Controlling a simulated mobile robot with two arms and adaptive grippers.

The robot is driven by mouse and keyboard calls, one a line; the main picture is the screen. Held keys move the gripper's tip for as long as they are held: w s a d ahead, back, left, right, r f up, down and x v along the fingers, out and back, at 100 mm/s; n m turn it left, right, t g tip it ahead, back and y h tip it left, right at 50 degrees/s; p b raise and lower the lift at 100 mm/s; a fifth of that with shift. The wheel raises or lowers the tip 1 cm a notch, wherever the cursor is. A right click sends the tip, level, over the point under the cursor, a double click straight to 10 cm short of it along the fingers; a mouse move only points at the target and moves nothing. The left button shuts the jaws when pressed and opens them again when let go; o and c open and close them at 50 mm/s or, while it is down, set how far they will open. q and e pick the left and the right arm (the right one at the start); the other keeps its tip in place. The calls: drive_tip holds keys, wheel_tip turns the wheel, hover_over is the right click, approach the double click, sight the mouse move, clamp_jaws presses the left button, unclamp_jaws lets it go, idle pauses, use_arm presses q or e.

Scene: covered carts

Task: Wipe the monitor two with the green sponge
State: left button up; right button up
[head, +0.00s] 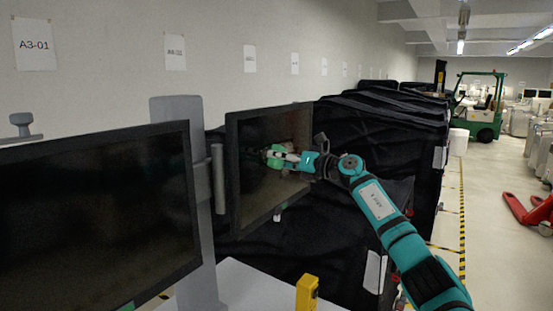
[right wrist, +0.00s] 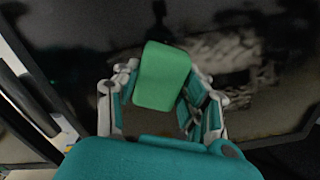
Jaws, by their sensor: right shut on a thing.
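Two dark monitors stand side by side on a grey post. One monitor (head: 100,215) is at the left, and a second monitor (head: 255,195) stands in the middle of the head view. My right gripper (head: 278,157) is in front of the second monitor's screen. In the right wrist view the gripper (right wrist: 160,90) is shut on the green sponge (right wrist: 163,76), which faces the dark screen (right wrist: 235,65). Pale smudges show on the screen to the right of the sponge. I cannot tell whether the sponge touches the screen. My left gripper is not in view.
A pale tabletop (head: 245,285) lies below the monitors, with a yellow object (head: 306,293) at its front. Black covered carts (head: 370,130) line the wall behind. An open aisle runs at the right, with a red pallet jack (head: 530,210) and a green forklift (head: 485,105).

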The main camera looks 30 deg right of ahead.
drive_tip(key=shift+w+d, duration=0.3)
drive_tip(key=shift+d, duration=0.45)
drive_tip(key=shift+w+d+r+p, duration=0.3)
drive_tip(key=shift+w+d+p, duration=0.15)
drive_tip(key=shift+d+p, duration=0.4)
drive_tip(key=shift+d, duration=0.2)
drive_tip(key=shift+c, duration=0.5)
drive_tip(key=shift+w+d+f, duration=0.15)
drive_tip(key=shift+f, duration=0.15)
